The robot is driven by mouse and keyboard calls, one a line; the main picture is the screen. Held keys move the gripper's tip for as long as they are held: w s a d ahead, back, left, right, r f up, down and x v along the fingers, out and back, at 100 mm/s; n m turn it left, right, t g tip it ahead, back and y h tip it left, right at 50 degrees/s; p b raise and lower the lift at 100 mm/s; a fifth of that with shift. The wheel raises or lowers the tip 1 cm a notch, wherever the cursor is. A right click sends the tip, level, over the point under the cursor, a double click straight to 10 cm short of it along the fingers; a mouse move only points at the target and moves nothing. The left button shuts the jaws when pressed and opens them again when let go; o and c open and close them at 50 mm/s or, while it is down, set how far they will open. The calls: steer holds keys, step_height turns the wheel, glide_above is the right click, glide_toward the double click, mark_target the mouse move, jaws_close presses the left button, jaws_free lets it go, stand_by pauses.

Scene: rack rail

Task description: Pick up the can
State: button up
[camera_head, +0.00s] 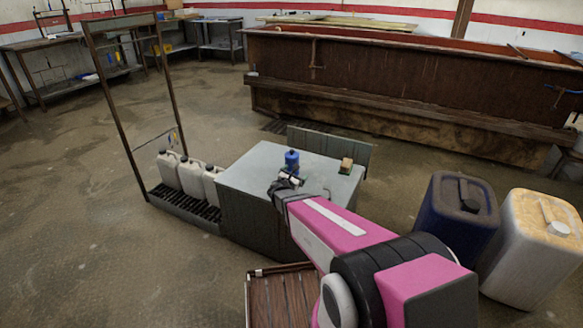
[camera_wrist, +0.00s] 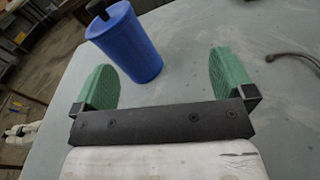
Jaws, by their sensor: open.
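The can is blue with a dark cap and stands on the grey table (camera_head: 262,169). In the head view the can (camera_head: 291,158) is near the middle of the tabletop. In the wrist view the can (camera_wrist: 130,45) looks tilted and lies ahead of the fingers, nearer the left one. My gripper (camera_wrist: 160,72) is open with green finger pads and nothing between them. In the head view my gripper (camera_head: 287,180) is just on the near side of the can, partly hidden by my arm. I cannot tell its exact distance from the can.
A small tan block (camera_head: 346,165) sits right of the can on the tabletop. White jugs (camera_head: 191,176) stand on a rack left of the table. A dark blue drum (camera_head: 458,215) and a white drum (camera_head: 528,250) stand at the right. Open floor lies at the left.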

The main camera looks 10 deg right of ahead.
mark_target(292, 161)
steer(key=a+n, duration=0.1)
steer(key=w+a+n+t+y, duration=0.1)
steer(key=n, duration=0.1)
steer(key=w+a+f+n+t+y, duration=0.1)
steer(key=shift+w+a+f+n, duration=0.1)
steer(key=shift+w+a+n, duration=0.1)
steer(key=shift+a+n, duration=0.1)
steer(key=shift+w, duration=0.2)
steer(key=x, duration=1)
steer(key=shift+w+d, duration=0.1)
steer(key=shift+w, duration=0.15)
steer(key=shift+c, duration=0.3)
steer(key=c, duration=1.5)
jaws_close()
